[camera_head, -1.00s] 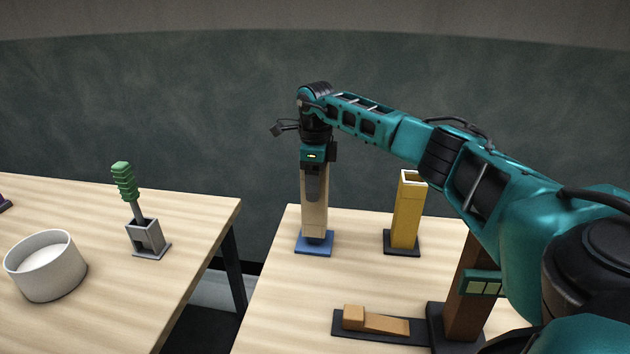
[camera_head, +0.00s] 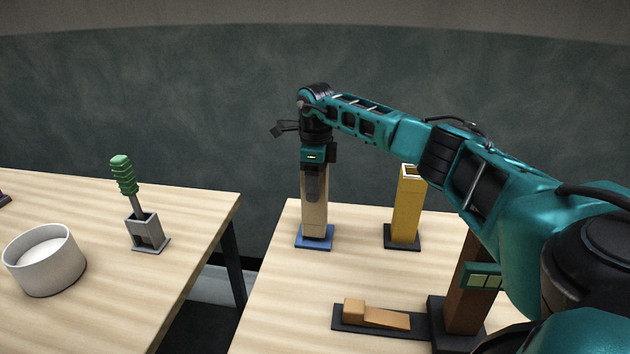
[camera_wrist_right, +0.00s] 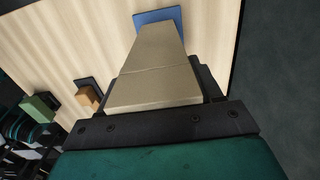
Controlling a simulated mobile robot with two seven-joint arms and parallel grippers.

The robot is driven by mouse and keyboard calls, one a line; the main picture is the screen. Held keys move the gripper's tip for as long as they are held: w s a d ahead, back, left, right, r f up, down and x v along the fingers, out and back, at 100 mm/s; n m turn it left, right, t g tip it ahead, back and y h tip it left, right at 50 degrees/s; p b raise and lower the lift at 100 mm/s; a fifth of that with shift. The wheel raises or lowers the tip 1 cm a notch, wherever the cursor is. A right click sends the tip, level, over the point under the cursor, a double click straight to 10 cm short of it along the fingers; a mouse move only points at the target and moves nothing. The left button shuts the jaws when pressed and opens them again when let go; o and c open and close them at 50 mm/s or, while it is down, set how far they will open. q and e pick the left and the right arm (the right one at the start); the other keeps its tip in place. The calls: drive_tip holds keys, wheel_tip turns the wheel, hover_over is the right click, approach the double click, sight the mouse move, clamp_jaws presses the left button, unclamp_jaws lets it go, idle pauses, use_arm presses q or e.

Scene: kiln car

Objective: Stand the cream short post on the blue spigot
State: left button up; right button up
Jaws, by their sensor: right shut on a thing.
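The cream short post (camera_head: 313,216) stands upright over the blue spigot's base plate (camera_head: 301,243) near the back left of the right table. Its lower end appears to meet the blue base; the spigot itself is hidden. My right gripper (camera_head: 314,192) is shut on the post from above. In the right wrist view the cream post (camera_wrist_right: 153,65) runs from between the fingers (camera_wrist_right: 155,98) down to the blue plate (camera_wrist_right: 158,15). My left gripper is not in view.
A yellow hollow post (camera_head: 407,212) stands on a dark base to the right. An orange wedge and block (camera_head: 375,316) lie on a dark plate in front, beside a brown post (camera_head: 466,300). The left table holds a white bowl (camera_head: 45,275) and a green-handled brush in a grey holder (camera_head: 148,232).

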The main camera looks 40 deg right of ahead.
drive_tip(key=shift+f+b, duration=0.3)
drive_tip(key=shift+f, duration=0.3)
idle(0.3)
drive_tip(key=o, duration=1.1)
drive_tip(key=shift+o, duration=1.4)
drive_tip(key=shift+f, duration=0.15)
drive_tip(key=shift+r, duration=0.2)
drive_tip(key=shift+r+p, duration=0.85)
drive_tip(key=shift+r, duration=3)
